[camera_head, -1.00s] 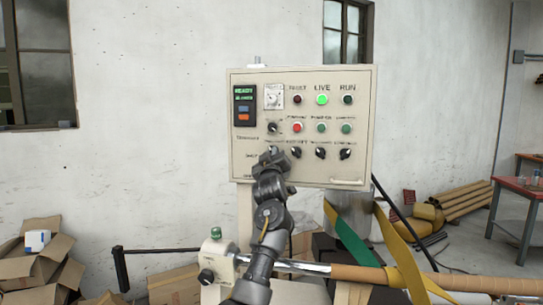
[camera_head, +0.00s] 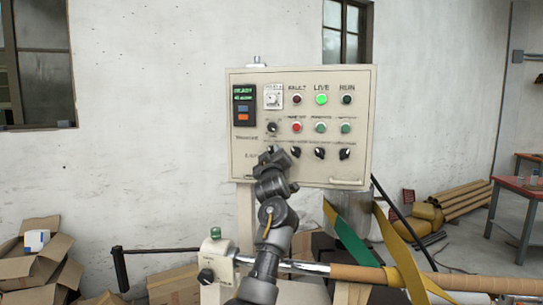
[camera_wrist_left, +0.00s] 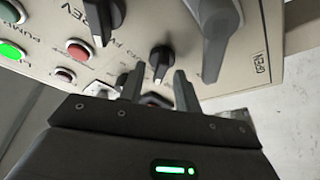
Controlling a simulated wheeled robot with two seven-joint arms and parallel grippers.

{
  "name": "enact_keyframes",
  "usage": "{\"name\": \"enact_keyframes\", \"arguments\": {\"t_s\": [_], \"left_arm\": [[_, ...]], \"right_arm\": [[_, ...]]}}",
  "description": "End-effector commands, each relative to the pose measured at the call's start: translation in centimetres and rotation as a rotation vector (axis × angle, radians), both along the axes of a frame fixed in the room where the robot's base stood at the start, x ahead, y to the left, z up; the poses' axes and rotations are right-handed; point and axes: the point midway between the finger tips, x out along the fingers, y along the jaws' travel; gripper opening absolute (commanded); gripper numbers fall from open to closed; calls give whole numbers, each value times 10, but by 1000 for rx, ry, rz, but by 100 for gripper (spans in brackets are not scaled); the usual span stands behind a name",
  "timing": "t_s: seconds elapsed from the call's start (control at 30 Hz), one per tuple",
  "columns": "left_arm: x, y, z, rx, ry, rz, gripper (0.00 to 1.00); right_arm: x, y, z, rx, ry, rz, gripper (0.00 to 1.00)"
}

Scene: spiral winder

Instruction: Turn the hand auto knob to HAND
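The grey control panel (camera_head: 238,165) faces me, with a row of black selector knobs along its lower part, such as this left one (camera_head: 295,152). The labels are too small to tell which is the hand auto knob. My left gripper (camera_head: 274,153) is at the panel's lower left and covers the spot left of that knob. In the left wrist view its two fingers (camera_wrist_left: 159,88) stand apart. A small black knob with a white mark (camera_wrist_left: 160,62) shows just beyond and between the fingertips; I cannot tell whether they touch it. My right gripper is not in view.
Lit green LIVE lamp (camera_head: 321,99) and a red button (camera_head: 296,128) are above the knobs. In the left wrist view a large black knob (camera_wrist_left: 104,20) and a grey handle (camera_wrist_left: 215,40) are close to the fingers. A brown roller (camera_head: 360,275) lies below the panel.

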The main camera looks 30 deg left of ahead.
Motion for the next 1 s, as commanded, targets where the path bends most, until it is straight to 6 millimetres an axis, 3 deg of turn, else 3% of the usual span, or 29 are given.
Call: {"name": "enact_keyframes", "arguments": {"t_s": [0.37, 0.8, 1.0], "left_arm": [[-6, -4, -5, 1, 1, -1, 33], [-71, -39, -30, -1, -2, -2, 33], [-88, -47, -33, 0, -2, 0, 33]], "right_arm": [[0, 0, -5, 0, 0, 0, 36], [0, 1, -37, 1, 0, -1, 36], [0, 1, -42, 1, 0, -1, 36]]}}
